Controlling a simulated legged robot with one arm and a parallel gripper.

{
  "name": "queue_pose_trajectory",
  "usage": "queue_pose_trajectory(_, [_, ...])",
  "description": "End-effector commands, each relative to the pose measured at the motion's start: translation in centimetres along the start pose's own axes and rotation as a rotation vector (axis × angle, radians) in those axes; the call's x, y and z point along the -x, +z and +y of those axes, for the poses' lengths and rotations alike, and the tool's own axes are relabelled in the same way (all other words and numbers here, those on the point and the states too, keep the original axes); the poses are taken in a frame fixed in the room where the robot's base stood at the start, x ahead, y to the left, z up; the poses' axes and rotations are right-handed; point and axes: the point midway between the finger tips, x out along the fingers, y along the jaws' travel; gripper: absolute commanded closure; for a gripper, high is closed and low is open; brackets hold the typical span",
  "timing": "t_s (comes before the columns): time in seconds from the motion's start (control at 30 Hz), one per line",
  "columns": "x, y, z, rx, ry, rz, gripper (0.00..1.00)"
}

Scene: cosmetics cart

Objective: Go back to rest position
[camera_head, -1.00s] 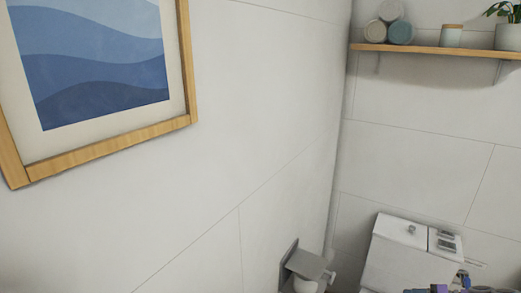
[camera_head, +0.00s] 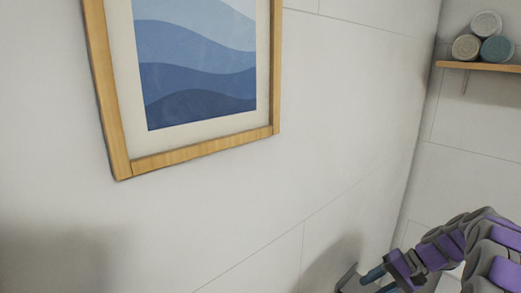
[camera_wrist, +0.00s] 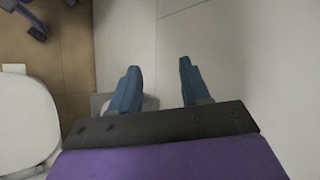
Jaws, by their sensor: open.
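My gripper (camera_wrist: 160,88) shows in the wrist view as two blue fingers spread wide apart. It is open, with nothing between the fingertips. In the head view my gripper (camera_head: 378,281) is at the lower right, at the end of my purple and grey arm, in front of the white wall. It partly covers a grey fixture on the wall there. The cosmetics cart is in neither view.
A framed blue wave picture (camera_head: 195,70) hangs on the white wall (camera_head: 330,120). A wooden shelf (camera_head: 480,66) with rolled towels (camera_head: 497,48) is at the upper right. The wrist view shows a white toilet (camera_wrist: 25,120) at the left and brown floor (camera_wrist: 60,50).

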Motion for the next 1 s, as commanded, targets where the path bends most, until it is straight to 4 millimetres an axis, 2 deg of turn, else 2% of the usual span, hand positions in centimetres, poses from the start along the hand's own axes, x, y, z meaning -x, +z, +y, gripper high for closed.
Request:
queue_pose_trajectory(0.03, [-0.8,1.6,-1.7,0.017,0.032,-0.019,0.53])
queue_pose_trajectory(0.2, [-3.0,6.7,-5.2,0.056,0.142,-0.070,0.53])
queue_pose_trajectory(0.43, [-5.5,14.1,-7.7,0.118,0.298,-0.117,0.53])
queue_pose_trajectory(0.6, [-6.9,19.6,-8.2,0.172,0.416,-0.134,0.53])
queue_pose_trajectory(0.73, [-7.6,23.7,-7.8,0.217,0.502,-0.140,0.53])
queue_pose_trajectory(1.0, [-8.3,31.3,-4.9,0.319,0.676,-0.127,0.53])
